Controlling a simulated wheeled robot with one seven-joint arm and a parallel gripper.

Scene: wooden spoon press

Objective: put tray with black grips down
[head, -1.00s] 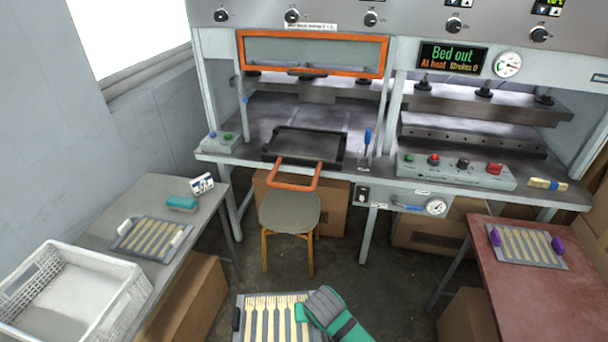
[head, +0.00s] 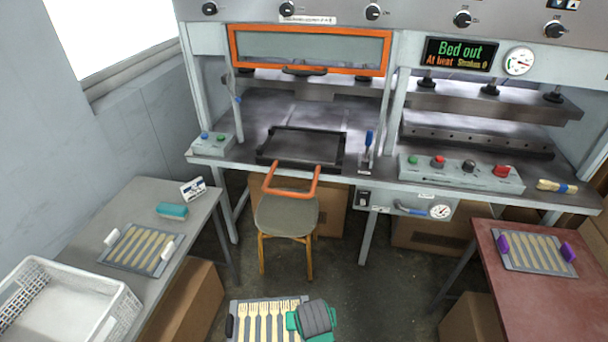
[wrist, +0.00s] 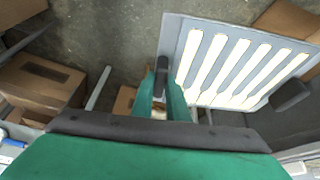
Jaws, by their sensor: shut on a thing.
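My gripper (head: 314,320) is shut on one black grip (wrist: 162,74) of the grey tray with black grips (wrist: 174,34). I hold this tray in the air, low in the head view, where the tray (head: 237,312) is cut off by the bottom edge. Several wooden forks lie side by side on it. The other black grip (wrist: 291,94) is free at the tray's far side in the wrist view. In the head view my green and grey gripper covers the tray's right end.
A black frame with an orange handle (head: 290,192) juts from the press bench above a stool (head: 287,216). The left table holds a white-gripped tray (head: 128,228), a teal block (head: 172,211) and a white crate (head: 118,318). A purple-gripped tray (head: 520,262) lies on the red table (head: 500,300).

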